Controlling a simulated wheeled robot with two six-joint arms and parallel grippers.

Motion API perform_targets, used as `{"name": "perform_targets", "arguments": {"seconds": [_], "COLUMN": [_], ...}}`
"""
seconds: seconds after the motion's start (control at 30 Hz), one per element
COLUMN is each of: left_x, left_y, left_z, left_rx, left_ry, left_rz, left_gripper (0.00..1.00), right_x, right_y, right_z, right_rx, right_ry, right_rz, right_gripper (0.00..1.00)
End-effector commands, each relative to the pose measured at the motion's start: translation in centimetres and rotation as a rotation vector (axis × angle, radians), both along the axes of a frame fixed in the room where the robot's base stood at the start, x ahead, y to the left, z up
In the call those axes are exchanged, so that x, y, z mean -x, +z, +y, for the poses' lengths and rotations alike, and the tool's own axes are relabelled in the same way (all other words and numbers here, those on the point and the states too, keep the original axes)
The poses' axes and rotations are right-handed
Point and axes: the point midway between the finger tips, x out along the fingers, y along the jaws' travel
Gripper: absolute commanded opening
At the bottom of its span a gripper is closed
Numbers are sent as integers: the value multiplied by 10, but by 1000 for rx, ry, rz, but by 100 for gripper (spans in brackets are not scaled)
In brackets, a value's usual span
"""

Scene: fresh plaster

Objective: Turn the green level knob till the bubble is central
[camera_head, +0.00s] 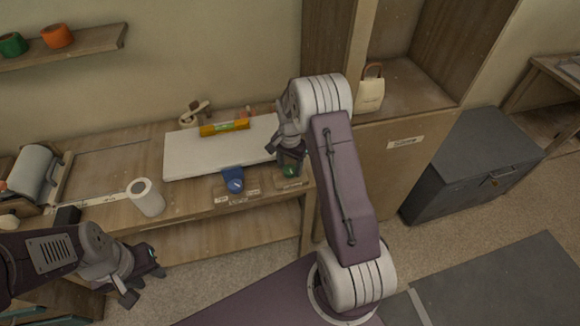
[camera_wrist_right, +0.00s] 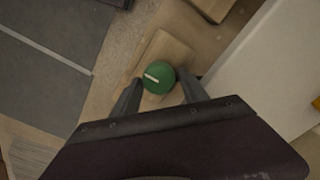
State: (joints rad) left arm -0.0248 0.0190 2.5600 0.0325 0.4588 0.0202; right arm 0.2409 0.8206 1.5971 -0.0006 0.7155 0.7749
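The green knob (camera_head: 290,171) sits on a wooden block at the front right of the workbench. In the right wrist view the green knob (camera_wrist_right: 158,77) shows a white line on its top, tilted slightly. My right gripper (camera_wrist_right: 158,78) is open, with one finger on each side of the knob; I cannot tell whether they touch it. An orange-yellow spirit level (camera_head: 224,128) with a greenish vial lies on the white board (camera_head: 205,153). The bubble is too small to make out. My left gripper (camera_head: 146,285) is open and empty, low in front of the bench.
A blue knob (camera_head: 233,182) sits left of the green one. A white roll (camera_head: 146,197) stands at the bench's left. A tall cabinet (camera_head: 385,165) with a small bag (camera_head: 370,92) is at the right, beside a grey chest (camera_head: 470,165).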

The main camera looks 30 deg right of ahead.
Motion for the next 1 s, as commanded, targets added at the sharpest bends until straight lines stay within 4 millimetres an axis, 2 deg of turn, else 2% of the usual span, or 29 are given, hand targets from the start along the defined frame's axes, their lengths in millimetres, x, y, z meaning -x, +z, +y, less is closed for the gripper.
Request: {"name": "perform_targets", "arguments": {"seconds": [0.17,0.27,0.5,0.63,0.77,1.0], "left_x": [0,0,0,0,0,0], "left_y": [0,-2,-7,-8,-8,-7], "left_z": [0,0,0,0,0,0], "left_rx": [0,0,0,0,0,0], "left_ry": [0,0,0,0,0,0], "left_rz": [0,0,0,0,0,0], "left_gripper": [36,36,36,36,36,36], "right_x": [1,1,0,0,1,2], "right_y": [-1,8,60,81,90,90], "right_z": [0,0,0,0,1,1], "right_rx": [-1,-1,1,0,0,-1], "right_ry": [0,0,0,0,0,0], "right_rz": [4,3,-3,-1,1,3], "right_gripper": [52,52,52,52,52,52]}}
